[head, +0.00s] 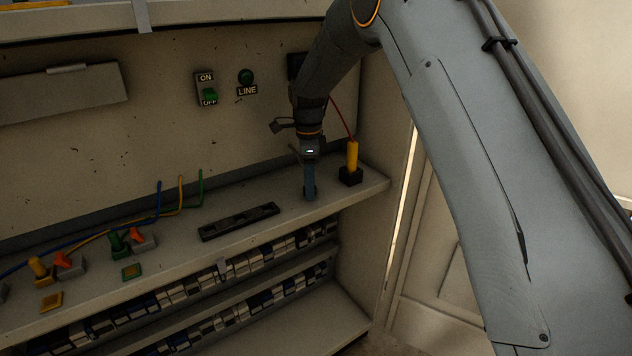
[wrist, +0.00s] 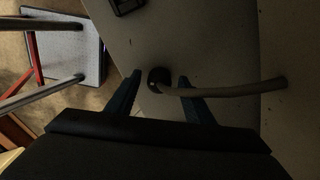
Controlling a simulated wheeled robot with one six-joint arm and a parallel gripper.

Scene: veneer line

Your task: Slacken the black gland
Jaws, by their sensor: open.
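The black gland (wrist: 158,79) shows in the wrist view as a round black fitting on the pale bench surface. A grey cable runs from it to the right. My gripper (wrist: 160,75) is open, with one blue finger on each side of the gland. I cannot tell whether either finger touches it. In the head view my gripper (head: 309,189) points down at the right part of the bench, and the gland cannot be made out there.
A yellow cylinder (head: 352,156) in a black holder stands just right of my gripper, with a red cord. A black slotted strip (head: 239,222) lies to the left. Valves with coloured hoses (head: 118,243) stand farther left. The bench's right end (head: 375,184) is close.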

